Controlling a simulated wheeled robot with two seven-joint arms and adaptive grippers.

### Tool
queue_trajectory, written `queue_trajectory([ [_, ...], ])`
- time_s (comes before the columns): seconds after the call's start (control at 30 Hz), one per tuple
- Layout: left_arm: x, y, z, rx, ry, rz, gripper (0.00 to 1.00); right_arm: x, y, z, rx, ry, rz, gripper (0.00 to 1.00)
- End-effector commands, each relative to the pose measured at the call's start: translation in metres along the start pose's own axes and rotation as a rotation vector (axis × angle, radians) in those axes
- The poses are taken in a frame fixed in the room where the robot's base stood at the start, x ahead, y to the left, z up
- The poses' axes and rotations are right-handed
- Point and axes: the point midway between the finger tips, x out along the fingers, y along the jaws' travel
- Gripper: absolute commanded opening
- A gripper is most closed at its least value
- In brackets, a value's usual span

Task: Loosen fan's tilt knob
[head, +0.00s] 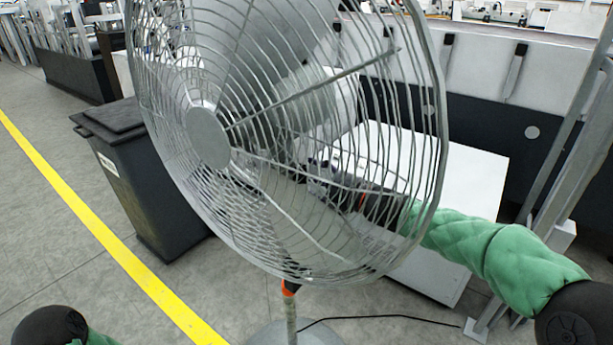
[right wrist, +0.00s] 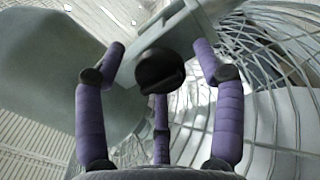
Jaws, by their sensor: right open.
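The large grey fan (head: 208,138) fills the middle of the head view, its round wire cage facing me. My right gripper (head: 325,175) is behind the cage and shows only through the wires. In the right wrist view my right gripper (right wrist: 159,68) has three purple fingers spread apart around the black tilt knob (right wrist: 160,72). The knob sits between the fingertips on a grey bracket (right wrist: 165,28). I see gaps between knob and fingers, though depth is hard to judge. I cannot make out the knob in the head view. My left gripper is out of view.
A black bin (head: 150,185) stands left of the fan. A white box-like cabinet (head: 465,190) stands behind it, with metal posts (head: 575,125) at right. A black cable (head: 385,317) runs over the floor from the fan's base (head: 270,335). Yellow floor tape (head: 95,230) crosses the left.

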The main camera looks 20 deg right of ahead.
Motion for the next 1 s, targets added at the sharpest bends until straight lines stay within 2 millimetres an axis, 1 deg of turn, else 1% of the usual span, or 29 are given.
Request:
queue_trajectory([
  [0.13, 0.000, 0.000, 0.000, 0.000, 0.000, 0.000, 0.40, -0.006, 0.001, 0.001, -0.001, -0.002, 0.001, 0.69],
  [0.27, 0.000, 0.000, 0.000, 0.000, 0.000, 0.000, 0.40, -0.023, 0.001, 0.001, -0.003, -0.003, 0.002, 0.69],
  [0.5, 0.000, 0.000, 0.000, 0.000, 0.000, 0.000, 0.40, -0.071, 0.000, 0.001, -0.002, -0.005, 0.000, 0.69],
  [0.7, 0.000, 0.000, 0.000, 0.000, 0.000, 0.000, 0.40, -0.103, 0.000, 0.001, 0.000, -0.004, 0.000, 0.69],
  [0.83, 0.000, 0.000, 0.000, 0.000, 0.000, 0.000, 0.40, -0.115, 0.000, 0.001, -0.001, -0.002, 0.000, 0.69],
  [1.0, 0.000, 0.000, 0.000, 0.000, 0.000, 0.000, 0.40, -0.120, -0.001, 0.000, 0.001, -0.001, 0.000, 0.69],
])
